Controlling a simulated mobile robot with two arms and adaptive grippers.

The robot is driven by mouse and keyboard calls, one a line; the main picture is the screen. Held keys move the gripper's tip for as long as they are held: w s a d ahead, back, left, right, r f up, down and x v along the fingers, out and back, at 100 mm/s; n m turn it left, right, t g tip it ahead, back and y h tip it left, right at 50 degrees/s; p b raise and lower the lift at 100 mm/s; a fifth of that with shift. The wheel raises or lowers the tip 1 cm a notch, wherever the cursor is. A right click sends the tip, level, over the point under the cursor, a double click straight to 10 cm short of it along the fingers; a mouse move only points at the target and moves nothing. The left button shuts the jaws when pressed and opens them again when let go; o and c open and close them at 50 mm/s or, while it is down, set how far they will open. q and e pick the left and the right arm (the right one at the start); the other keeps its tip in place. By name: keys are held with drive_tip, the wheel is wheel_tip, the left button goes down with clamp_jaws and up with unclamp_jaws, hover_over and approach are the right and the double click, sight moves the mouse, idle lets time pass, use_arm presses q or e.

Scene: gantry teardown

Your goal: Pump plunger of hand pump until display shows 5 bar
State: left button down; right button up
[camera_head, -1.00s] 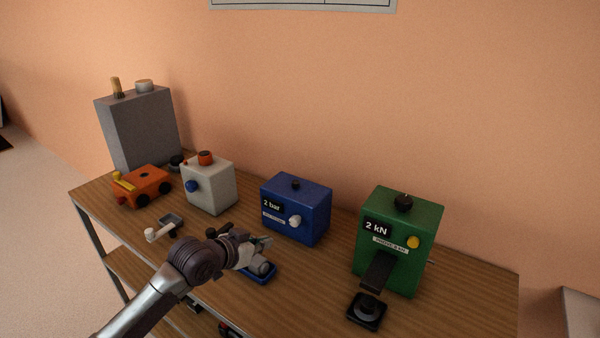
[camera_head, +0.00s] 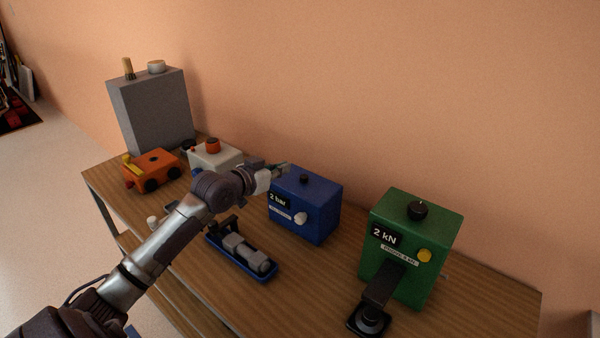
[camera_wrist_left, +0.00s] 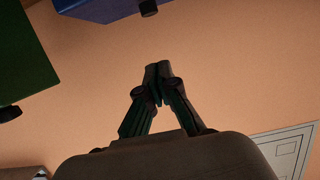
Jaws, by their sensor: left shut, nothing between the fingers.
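A blue box (camera_head: 318,212) with a display (camera_head: 279,200) reading "2 bar" stands on the wooden bench. It has a black knob (camera_head: 304,179) on top and a white knob (camera_head: 300,218) on its front. I cannot tell whether the black knob is the pump plunger. My left gripper (camera_head: 282,168) is raised at the box's upper left corner, beside the black knob; contact is unclear. In the left wrist view its fingertips (camera_wrist_left: 158,70) meet with nothing between them. Part of the blue box (camera_wrist_left: 95,6) and its black knob (camera_wrist_left: 148,8) show there at the top edge. My right gripper is out of view.
A green box (camera_head: 425,240) reading "2 kN" stands to the right. A blue tray (camera_head: 216,246) with grey parts lies in front. A white box (camera_head: 208,153), an orange cart (camera_head: 140,178) and a grey cabinet (camera_head: 155,118) stand at left.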

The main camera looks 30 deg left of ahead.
use_arm(q)
drive_tip(key=p, duration=0.2)
hover_over(300, 185)
drive_tip(key=shift+s+f, duration=0.2)
drive_tip(key=shift+f, duration=0.5)
wheel_tip(300, 185, down, 3)
drive_tip(key=shift+w+r, duration=0.1)
drive_tip(key=shift+w, duration=0.05)
drive_tip(key=shift+f, duration=0.85)
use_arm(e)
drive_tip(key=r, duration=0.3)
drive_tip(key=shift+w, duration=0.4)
